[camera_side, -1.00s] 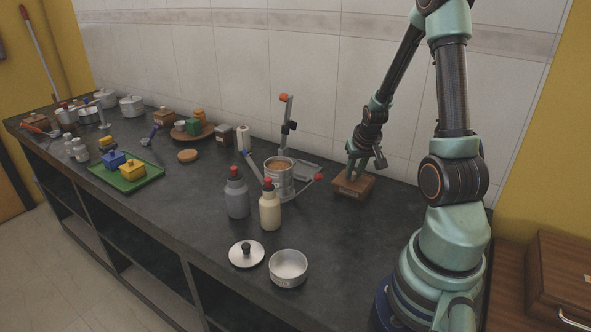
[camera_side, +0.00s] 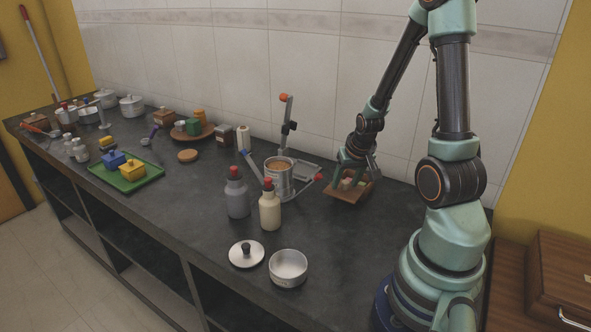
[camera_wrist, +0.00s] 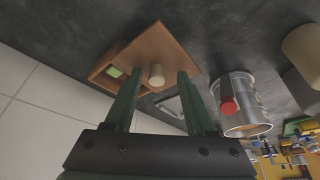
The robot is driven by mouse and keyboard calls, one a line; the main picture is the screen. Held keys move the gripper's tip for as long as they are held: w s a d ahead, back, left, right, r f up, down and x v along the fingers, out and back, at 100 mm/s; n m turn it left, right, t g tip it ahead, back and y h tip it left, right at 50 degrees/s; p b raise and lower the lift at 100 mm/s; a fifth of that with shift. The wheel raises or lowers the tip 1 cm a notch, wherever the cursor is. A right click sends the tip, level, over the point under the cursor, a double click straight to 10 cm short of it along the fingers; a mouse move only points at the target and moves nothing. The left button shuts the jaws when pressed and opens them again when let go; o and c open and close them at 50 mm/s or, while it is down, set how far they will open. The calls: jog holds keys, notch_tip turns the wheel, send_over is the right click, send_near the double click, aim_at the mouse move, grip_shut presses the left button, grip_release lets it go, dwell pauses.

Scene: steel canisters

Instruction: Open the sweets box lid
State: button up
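The sweets box (camera_side: 370,188) stands on the counter near the wall, and pale, pink and green sweets (camera_side: 346,183) show inside it in the side view. In the wrist view the brown lid (camera_wrist: 152,45) is off to one side of the open box (camera_wrist: 99,70), with a light green sweet (camera_wrist: 113,72) showing. The lid's pale round knob (camera_wrist: 156,73) shows between my gripper's fingertips (camera_wrist: 158,78), with a gap on each side. My gripper is open, close above the box in the side view (camera_side: 354,160). I cannot tell what the lid rests on.
A metal pot with a clamp-like stand (camera_side: 280,178) is just left of the box. Two red-capped bottles (camera_side: 270,208) stand further forward. A pan (camera_side: 289,267) and its lid (camera_side: 246,254) lie near the front edge. The counter in front of the box is clear.

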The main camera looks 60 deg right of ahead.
jog(key=v, duration=1.2)
jog(key=shift+s, duration=0.1)
dwell(0.4)
jog(key=w+a+r+n+y, duration=0.1)
jog(key=a+r+n, duration=0.2)
jog(key=a, duration=0.4)
jog(key=w+a+r+n+t+y, duration=0.1)
jog(key=w+a+r+n, duration=0.1)
jog(key=a, duration=0.5)
jog(key=w+a+r+n+t+y, duration=0.1)
jog(key=w+a+r+n, duration=0.1)
jog(key=a, duration=0.5)
jog(key=shift+a+r+n, duration=0.15)
jog(key=shift+r+n, duration=0.65)
jog(key=shift+n, duration=0.2)
